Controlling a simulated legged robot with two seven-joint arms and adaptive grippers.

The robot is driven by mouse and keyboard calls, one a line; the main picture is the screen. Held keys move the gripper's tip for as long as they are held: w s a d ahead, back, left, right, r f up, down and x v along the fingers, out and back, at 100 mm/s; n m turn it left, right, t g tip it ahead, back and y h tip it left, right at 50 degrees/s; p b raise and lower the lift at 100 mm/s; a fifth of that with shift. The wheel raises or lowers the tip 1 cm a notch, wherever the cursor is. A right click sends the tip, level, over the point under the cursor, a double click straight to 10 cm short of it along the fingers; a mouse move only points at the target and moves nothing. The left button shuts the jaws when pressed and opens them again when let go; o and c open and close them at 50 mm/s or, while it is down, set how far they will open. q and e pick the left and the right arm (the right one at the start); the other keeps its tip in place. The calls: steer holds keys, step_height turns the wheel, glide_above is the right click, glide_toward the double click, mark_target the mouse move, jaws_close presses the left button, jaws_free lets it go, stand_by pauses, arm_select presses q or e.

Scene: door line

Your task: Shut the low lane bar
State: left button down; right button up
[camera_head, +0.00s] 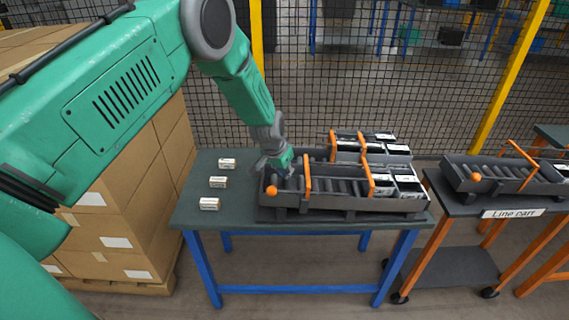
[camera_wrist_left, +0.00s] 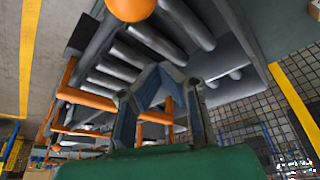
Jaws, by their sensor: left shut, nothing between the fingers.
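A dark roller rack (camera_head: 345,203) with side-by-side lanes stands on the table. Upright orange bars show on it: one at the near lane's left part (camera_head: 307,173), one by the near lane's boxes (camera_head: 368,176), and others on the farther lane (camera_head: 333,143). I cannot tell for certain which is the low lane bar. An orange ball (camera_head: 271,190) sits at the rack's near left corner. My left gripper (camera_head: 281,168) is shut and empty over the rack's left end. In the left wrist view its fingers (camera_wrist_left: 158,80) point toward the rollers, with the ball (camera_wrist_left: 130,7) and orange bars beyond.
Several small white boxes stand in the lanes' right ends. Three small boxes (camera_head: 218,182) stand on the table (camera_head: 196,217) left of the rack. A line cart (camera_head: 470,208) with a similar rack is at the right. Stacked cartons (camera_head: 150,215) are at the left; mesh fencing is behind.

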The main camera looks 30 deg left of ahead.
arm_select(q)
steer(key=s, duration=0.1)
steer(key=s+p, duration=0.1)
steer(key=s, duration=0.1)
steer(key=shift+a+f, duration=0.3)
steer(key=shift+f, duration=0.05)
steer(key=shift+s+d, duration=0.25)
steer(key=shift+s, duration=0.2)
steer(key=shift+d, duration=0.25)
steer(key=shift+a, duration=0.15)
